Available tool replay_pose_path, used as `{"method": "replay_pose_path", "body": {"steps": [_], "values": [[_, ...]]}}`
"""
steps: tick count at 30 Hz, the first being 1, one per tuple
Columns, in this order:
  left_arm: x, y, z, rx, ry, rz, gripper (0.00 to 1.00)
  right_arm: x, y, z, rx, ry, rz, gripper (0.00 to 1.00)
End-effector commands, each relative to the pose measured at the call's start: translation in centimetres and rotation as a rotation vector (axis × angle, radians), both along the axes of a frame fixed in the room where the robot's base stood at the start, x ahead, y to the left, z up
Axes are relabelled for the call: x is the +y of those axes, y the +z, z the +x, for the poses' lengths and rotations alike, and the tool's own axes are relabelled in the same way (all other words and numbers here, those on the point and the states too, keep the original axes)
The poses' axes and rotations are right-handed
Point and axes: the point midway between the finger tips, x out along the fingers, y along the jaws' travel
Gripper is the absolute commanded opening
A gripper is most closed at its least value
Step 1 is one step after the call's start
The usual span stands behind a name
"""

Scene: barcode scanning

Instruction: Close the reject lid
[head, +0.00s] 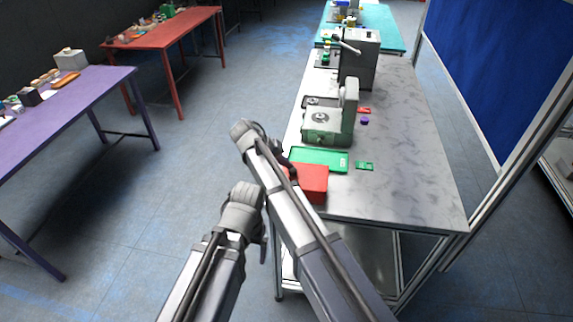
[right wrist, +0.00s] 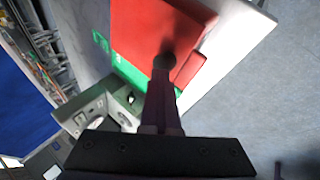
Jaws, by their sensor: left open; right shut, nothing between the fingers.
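The red reject box (head: 311,182) stands at the near left corner of the grey table, its flat red top facing up. In the right wrist view a broad red panel (right wrist: 150,28) fills the top, with a lower red part beside it. I cannot tell whether the lid is fully down. My right gripper (head: 287,166) is at the box's left far edge, partly hidden by my arm. Its shut, empty fingertips (right wrist: 165,62) overlap the red panel's edge; contact is unclear. My left gripper (head: 263,251) is open and empty, low beside the table's left edge, mostly hidden by my arms.
A green tray (head: 326,154) lies just behind the red box, with a small green card (head: 364,166) to its right. A green and beige scanning machine (head: 325,128) stands farther back. The table's right side (head: 410,170) is clear. A purple table (head: 85,100) is at left.

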Motion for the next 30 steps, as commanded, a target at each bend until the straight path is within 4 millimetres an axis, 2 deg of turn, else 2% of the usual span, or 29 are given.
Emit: {"method": "replay_pose_path", "body": {"steps": [1,17,23,30], "values": [[0.0,-0.3,0.0,0.0,0.0,0.0,0.93,0.4,-0.6,-0.3,0.009,-0.001,0.018,0.0],[0.0,-0.2,0.0,0.0,0.0,0.0,0.93,0.3,-0.5,-0.4,0.011,-0.003,0.017,0.0],[0.0,0.9,0.0,0.0,0.0,0.0,0.93,0.0,0.6,-0.3,0.009,-0.002,0.014,0.0],[0.0,3.1,0.0,0.0,-0.001,0.0,0.93,-0.8,3.1,-0.1,0.002,-0.001,0.005,0.0]]}}
